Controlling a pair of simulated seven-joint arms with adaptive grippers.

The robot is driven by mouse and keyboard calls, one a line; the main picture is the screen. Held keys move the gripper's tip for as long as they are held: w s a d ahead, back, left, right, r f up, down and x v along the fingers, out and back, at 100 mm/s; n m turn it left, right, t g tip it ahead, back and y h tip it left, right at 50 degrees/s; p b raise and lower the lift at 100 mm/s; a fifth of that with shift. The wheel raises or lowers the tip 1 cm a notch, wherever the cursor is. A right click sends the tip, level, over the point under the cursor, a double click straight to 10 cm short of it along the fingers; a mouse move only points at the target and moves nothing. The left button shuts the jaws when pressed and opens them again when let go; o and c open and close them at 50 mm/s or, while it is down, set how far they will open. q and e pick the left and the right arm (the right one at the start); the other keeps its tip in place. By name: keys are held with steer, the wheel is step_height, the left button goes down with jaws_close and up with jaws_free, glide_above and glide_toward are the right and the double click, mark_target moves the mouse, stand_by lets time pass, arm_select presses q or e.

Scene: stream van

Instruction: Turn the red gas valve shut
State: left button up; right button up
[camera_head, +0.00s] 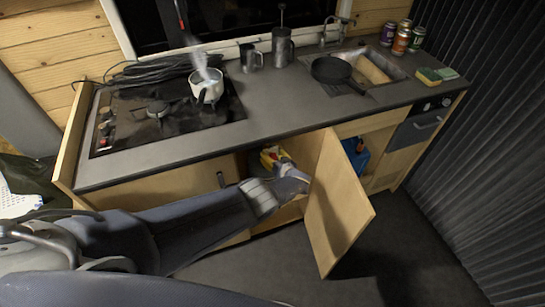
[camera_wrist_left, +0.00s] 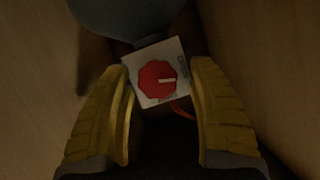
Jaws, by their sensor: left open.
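The red gas valve (camera_wrist_left: 157,82) is an octagonal red knob on a white square plate (camera_wrist_left: 180,58), with a pale bar mark pointing right in the left wrist view. My left gripper (camera_wrist_left: 163,108) is open, its yellow fingers on either side of the plate, with the knob between and beyond the tips. I cannot tell whether they touch it. In the head view my left gripper (camera_head: 275,158) is inside the open cupboard under the counter, and the valve is hidden. My right gripper is not in view.
The open cupboard door (camera_head: 338,205) stands just right of my left arm. A grey rounded object (camera_wrist_left: 130,18) lies above the plate in the wrist view. On the counter are a steaming pot (camera_head: 206,88) on the hob, a pan (camera_head: 333,71) and several cans (camera_head: 402,40).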

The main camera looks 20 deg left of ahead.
mark_target(274, 157)
arm_select(q)
steer(key=shift+d, duration=0.1)
steer(key=shift+s+d, duration=0.45)
steer(key=shift+d, duration=0.25)
steer(key=shift+s+d+r, duration=0.2)
steer(key=shift+s+r, duration=0.25)
steer(key=shift+s, duration=0.15)
steer(key=v, duration=0.9)
